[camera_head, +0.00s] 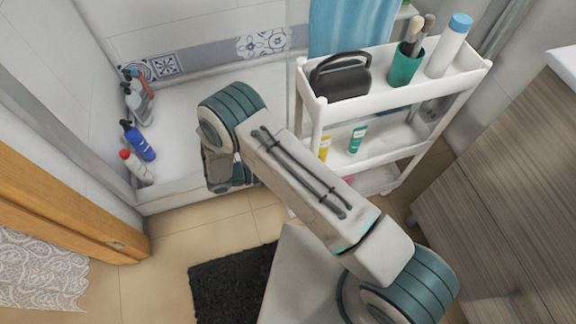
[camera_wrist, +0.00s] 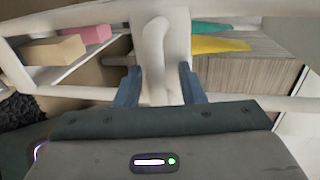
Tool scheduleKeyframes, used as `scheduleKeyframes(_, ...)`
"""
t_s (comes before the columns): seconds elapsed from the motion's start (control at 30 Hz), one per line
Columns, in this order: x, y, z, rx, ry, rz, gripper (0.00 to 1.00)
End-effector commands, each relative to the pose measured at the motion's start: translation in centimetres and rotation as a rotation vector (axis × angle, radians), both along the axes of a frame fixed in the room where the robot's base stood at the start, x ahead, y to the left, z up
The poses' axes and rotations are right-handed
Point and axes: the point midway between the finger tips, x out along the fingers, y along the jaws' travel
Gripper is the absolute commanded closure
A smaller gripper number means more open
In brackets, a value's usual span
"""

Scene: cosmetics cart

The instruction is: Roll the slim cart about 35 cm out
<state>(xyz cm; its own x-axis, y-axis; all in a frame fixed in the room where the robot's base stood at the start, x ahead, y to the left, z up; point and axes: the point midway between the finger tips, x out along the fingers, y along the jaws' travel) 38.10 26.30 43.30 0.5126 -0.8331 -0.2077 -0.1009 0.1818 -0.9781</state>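The slim cart is a white three-tier rack; its top rim (camera_head: 400,92) shows in the head view at the upper right, beside the wood-grain cabinet. In the wrist view, a white upright part of the cart (camera_wrist: 160,50) stands between the two fingers of my gripper (camera_wrist: 160,86). The fingers are apart, one on each side of it. I cannot tell whether they press on it. In the head view, my gripper is hidden from sight by my arm.
The top tier holds a black case (camera_head: 340,76), a green cup (camera_head: 405,66) with brushes and a blue-capped bottle (camera_head: 449,46). The wood-grain cabinet (camera_head: 500,190) is close on the right. Several bottles (camera_head: 138,140) stand by the shower. A black mat (camera_head: 232,284) lies on the floor.

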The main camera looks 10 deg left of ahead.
Motion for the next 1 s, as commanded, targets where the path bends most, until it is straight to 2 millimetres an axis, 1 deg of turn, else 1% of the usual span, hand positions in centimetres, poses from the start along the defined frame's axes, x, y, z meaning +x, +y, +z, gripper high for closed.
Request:
scheduleKeyframes(0.23,-0.1,-0.1,-0.1,-0.001,0.004,-0.002,0.64)
scheduleKeyframes(0.37,-0.6,0.7,0.0,0.001,0.004,-0.001,0.64)
scheduleKeyframes(0.47,-1.5,2.2,0.4,0.003,0.003,0.002,0.64)
scheduleKeyframes(0.8,-5.4,8.5,2.1,0.001,0.002,0.001,0.64)
scheduleKeyframes(0.9,-6.2,9.9,2.4,0.002,0.001,0.0,0.64)
scheduleKeyframes(1.0,-6.8,10.8,2.6,0.0,0.002,0.001,0.64)
